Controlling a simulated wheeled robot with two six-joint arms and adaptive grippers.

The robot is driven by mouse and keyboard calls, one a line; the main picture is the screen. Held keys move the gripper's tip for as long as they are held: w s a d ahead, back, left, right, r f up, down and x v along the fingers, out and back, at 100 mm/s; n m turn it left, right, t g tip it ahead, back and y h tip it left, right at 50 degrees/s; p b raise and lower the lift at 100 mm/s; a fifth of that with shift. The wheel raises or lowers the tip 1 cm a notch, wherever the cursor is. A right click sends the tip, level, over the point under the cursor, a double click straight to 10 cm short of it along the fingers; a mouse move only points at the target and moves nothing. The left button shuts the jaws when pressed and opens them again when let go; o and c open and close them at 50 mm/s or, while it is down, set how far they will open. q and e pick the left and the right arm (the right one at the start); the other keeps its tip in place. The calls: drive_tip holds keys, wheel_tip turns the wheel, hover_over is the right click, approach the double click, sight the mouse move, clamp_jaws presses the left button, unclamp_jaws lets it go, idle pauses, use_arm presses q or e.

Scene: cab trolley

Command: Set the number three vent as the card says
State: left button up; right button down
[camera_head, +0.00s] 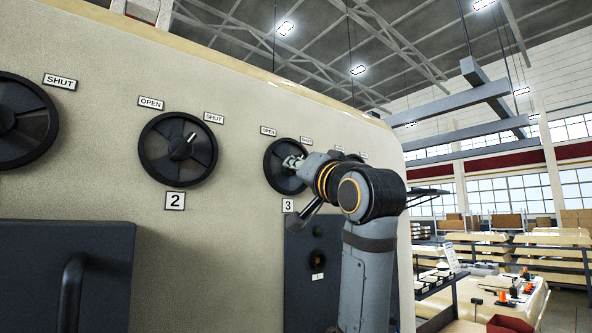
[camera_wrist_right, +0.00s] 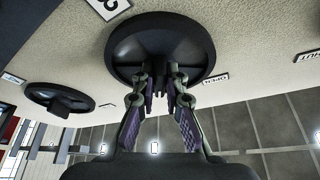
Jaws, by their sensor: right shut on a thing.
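The number three vent (camera_head: 272,178) is a round black dial on the cream wall, above a plate marked 3 (camera_head: 288,205). An OPEN plate (camera_head: 268,131) sits above it, with a second small plate (camera_head: 306,141) to the right. My right gripper (camera_head: 293,163) is at the middle of this dial. In the right wrist view, the fingers (camera_wrist_right: 161,82) are shut on the dial's centre knob, and the dial's rim (camera_wrist_right: 125,40) spreads behind them. The fingers hide the knob's pointer, so its setting cannot be read. My left gripper is not in view. No readable card shows.
The number two vent (camera_head: 178,148) is to the left, its pointer aimed up and right. Another dial (camera_head: 25,120) is at the far left. A dark box with a handle (camera_head: 72,275) and a dark panel (camera_head: 305,262) project below. Shelving (camera_head: 540,255) stands far right.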

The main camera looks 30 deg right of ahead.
drive_tip(key=shift+w+f, duration=0.1)
drive_tip(key=shift+f, duration=0.05)
drive_tip(key=c, duration=1.5)
unclamp_jaws()
drive_tip(key=shift+o, duration=0.5)
drive_tip(key=shift+s, duration=0.2)
drive_tip(key=v, duration=1.2)
